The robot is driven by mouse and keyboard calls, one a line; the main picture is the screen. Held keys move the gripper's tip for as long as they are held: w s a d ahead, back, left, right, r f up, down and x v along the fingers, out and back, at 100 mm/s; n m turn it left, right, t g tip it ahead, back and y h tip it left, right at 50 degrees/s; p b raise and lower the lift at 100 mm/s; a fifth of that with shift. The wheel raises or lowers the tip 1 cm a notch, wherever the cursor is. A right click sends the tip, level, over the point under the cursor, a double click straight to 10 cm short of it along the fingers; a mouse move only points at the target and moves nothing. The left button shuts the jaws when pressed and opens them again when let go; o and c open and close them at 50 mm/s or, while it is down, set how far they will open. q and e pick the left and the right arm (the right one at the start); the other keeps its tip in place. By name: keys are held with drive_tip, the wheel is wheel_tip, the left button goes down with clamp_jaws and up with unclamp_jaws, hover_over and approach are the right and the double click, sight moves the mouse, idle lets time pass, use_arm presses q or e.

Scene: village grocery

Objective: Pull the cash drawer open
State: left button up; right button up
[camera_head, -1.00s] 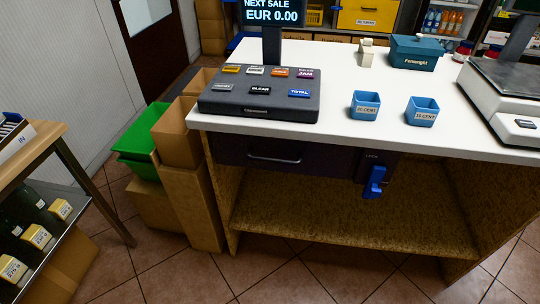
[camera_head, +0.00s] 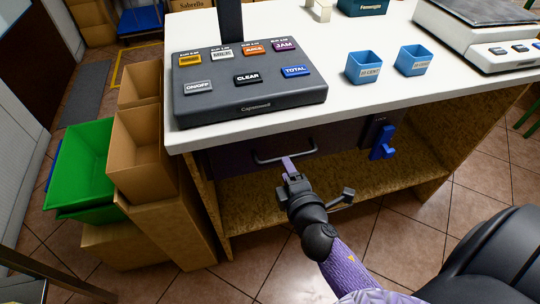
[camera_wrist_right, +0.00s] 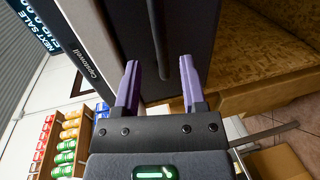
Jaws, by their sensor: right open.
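The dark cash drawer (camera_head: 235,159) sits under the counter's front edge, below the till keypad, and looks closed. Its handle (camera_head: 284,154) is a dark bar across the front. My right gripper (camera_head: 288,166) is open with its purple fingers close to the handle. In the right wrist view the gripper (camera_wrist_right: 160,80) points at the drawer front (camera_wrist_right: 185,35), and the handle bar (camera_wrist_right: 158,40) lines up with the gap between the fingers. I cannot tell whether the tips reach around the bar. My left gripper is not in view.
The till keypad (camera_head: 250,98) stands on the white counter (camera_head: 350,105). A blue lever (camera_head: 382,145) hangs right of the drawer. Two blue coin cups (camera_head: 364,68) and a scale (camera_head: 480,40) stand on top. Cardboard boxes (camera_head: 145,150) and a green crate (camera_head: 82,165) are at left.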

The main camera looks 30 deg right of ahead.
drive_tip(key=x, duration=0.5)
drive_tip(key=shift+b, duration=0.35)
clamp_jaws()
idle(1.0)
